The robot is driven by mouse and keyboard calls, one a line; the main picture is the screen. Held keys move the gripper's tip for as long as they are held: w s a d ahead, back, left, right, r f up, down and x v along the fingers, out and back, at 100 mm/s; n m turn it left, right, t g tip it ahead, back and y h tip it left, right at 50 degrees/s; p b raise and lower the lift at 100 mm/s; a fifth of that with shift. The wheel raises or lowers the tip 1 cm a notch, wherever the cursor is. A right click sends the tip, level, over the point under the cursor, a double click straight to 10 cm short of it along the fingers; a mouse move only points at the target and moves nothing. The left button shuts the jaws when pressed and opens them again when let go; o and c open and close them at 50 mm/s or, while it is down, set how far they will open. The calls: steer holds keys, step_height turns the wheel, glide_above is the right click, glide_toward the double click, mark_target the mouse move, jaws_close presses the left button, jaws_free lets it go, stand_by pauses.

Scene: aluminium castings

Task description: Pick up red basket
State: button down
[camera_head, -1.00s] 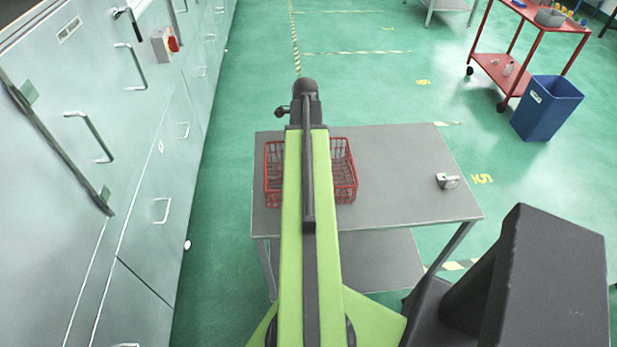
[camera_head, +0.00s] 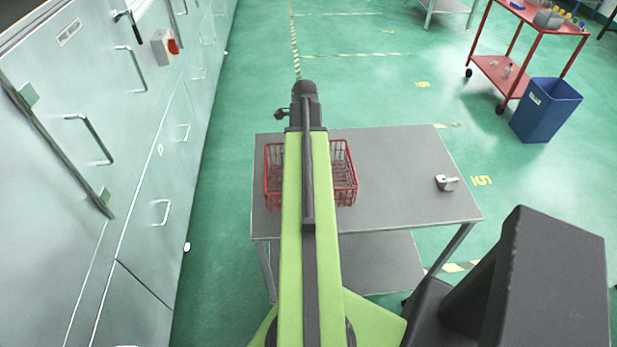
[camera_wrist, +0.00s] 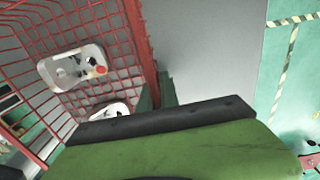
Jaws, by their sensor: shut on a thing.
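The red basket (camera_head: 343,172) is an open wire mesh basket at the left part of the grey table in the head view. My green and black arm crosses in front of its middle and hides part of it. In the wrist view the basket's red mesh (camera_wrist: 118,40) fills the upper left, tilted in the picture. My gripper (camera_wrist: 158,92) is at the basket's side wall and is shut on it. Its fingertips are only partly visible, and the head view does not show them. Pale parts with dark spots (camera_wrist: 72,68) show behind or within the mesh.
The grey table (camera_head: 400,165) has free room right of the basket, with a small metal casting (camera_head: 446,183) near its right edge. Pale cabinets (camera_head: 100,150) with handles stand close on the left. A blue bin (camera_head: 545,110) and a red cart (camera_head: 510,75) stand at the upper right.

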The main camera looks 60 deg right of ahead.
steer(key=shift+r, duration=0.15)
stand_by(0.7)
step_height(320, 180, up, 4)
steer(key=p, duration=0.4)
steer(key=shift+s+r+p, duration=0.2)
steer(key=shift+p, duration=0.2)
steer(key=s+d+r+p, duration=0.3)
steer(key=s+r+p, duration=0.3)
steer(key=s, duration=0.4)
steer(key=shift+s+d+r, duration=0.15)
steer(key=shift+s+d, duration=0.2)
